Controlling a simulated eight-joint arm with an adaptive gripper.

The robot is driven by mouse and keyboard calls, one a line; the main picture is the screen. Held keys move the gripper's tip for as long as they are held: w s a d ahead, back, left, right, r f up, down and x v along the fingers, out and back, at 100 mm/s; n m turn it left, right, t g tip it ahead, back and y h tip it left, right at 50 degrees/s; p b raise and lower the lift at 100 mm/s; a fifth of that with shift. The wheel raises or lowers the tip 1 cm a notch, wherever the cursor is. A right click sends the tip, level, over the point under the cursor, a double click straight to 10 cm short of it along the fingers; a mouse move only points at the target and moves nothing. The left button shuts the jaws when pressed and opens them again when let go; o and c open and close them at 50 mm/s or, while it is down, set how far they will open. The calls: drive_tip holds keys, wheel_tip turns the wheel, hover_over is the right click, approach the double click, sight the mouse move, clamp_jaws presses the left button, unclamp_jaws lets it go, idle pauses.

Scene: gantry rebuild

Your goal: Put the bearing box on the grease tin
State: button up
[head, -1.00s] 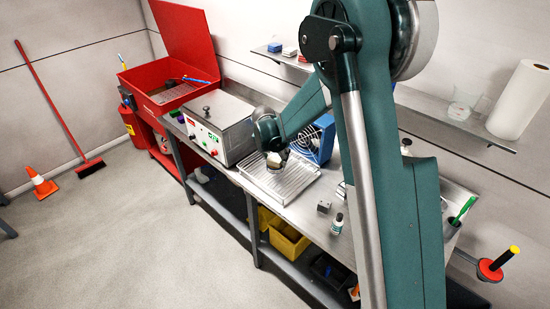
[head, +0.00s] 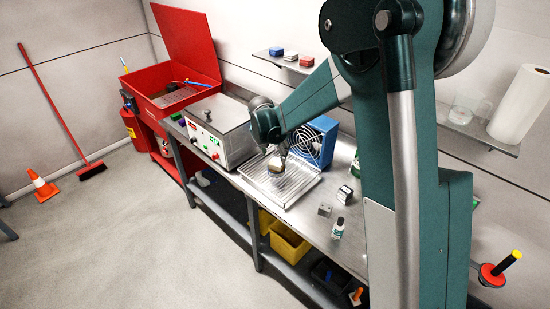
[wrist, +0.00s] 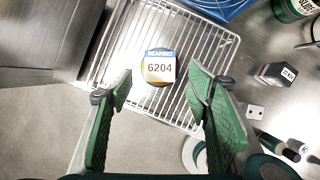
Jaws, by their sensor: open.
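The bearing box (wrist: 160,68) shows in the wrist view as a small white and blue box marked 6204. It sits on top of a round, orange-rimmed tin, the grease tin (wrist: 147,74), which it mostly covers. The tin stands on the wire rack of a metal tray (wrist: 205,38). In the head view the box and tin (head: 276,165) are small and hard to tell apart. My gripper (wrist: 162,87) is open, its green fingers on either side and clear of the box. In the head view my gripper (head: 280,153) is above the tray.
A blue fan (head: 316,142) stands behind the tray, and a metal bath unit (head: 219,130) stands left of it. A grey block (head: 324,210), a dark-topped box (head: 345,194) and a small bottle (head: 338,228) stand to the right. Some bare bench lies between them and the tray.

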drive_tip(key=shift+v, duration=2.65)
drive_tip(key=shift+s+r, duration=0.1)
drive_tip(key=shift+s, duration=0.05)
drive_tip(key=s+d+r+m+t+y, duration=0.1)
drive_tip(key=s+d+r+m, duration=0.55)
drive_tip(key=s, duration=0.35)
drive_tip(key=s+d+r+m, duration=0.6)
drive_tip(key=s+r+m, duration=0.2)
drive_tip(key=s, duration=0.1)
drive_tip(key=s+d+m+t, duration=0.1)
drive_tip(key=s+d+m, duration=0.3)
drive_tip(key=s+m, duration=0.4)
drive_tip(key=s+d+m+t, duration=0.1)
drive_tip(key=s+d+m, duration=0.2)
drive_tip(key=s+m, duration=0.6)
drive_tip(key=s, duration=0.7)
drive_tip(key=shift+d+f+y, duration=0.3)
drive_tip(key=shift+d+f, duration=0.05)
drive_tip(key=shift+f, duration=0.05)
